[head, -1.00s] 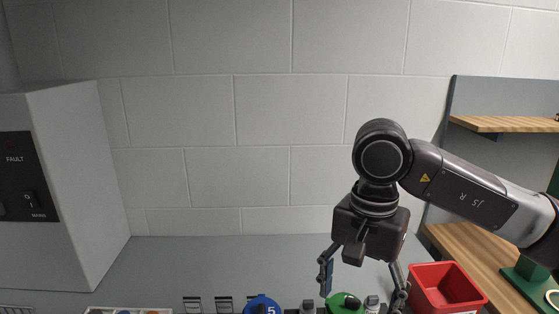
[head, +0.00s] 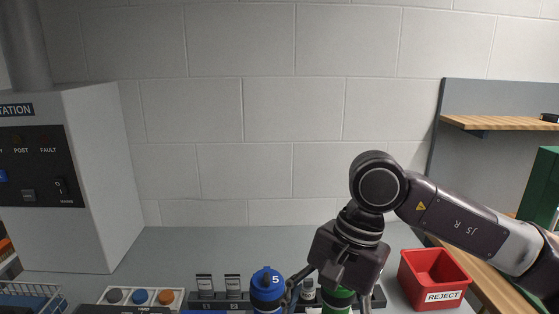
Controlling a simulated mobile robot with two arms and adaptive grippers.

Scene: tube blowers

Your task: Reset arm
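My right arm comes in from the right. Its gripper (head: 328,296) points down over the back row of the bench, tilted, with its fingers spread apart. The fingertips are near or beyond the bottom edge of the picture. A green-capped container (head: 338,298) shows below the gripper, partly hidden by it. A blue-capped container marked 5 (head: 267,284) stands just left of the left finger. I cannot tell whether the fingers touch either one. My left gripper is not in view.
A red REJECT bin (head: 433,264) stands right of the gripper. A rack (head: 207,297) with label holders and a tray of coloured caps (head: 112,295) lie at the left. A grey station cabinet (head: 95,180) fills the left side. Wooden shelves (head: 500,121) stand right.

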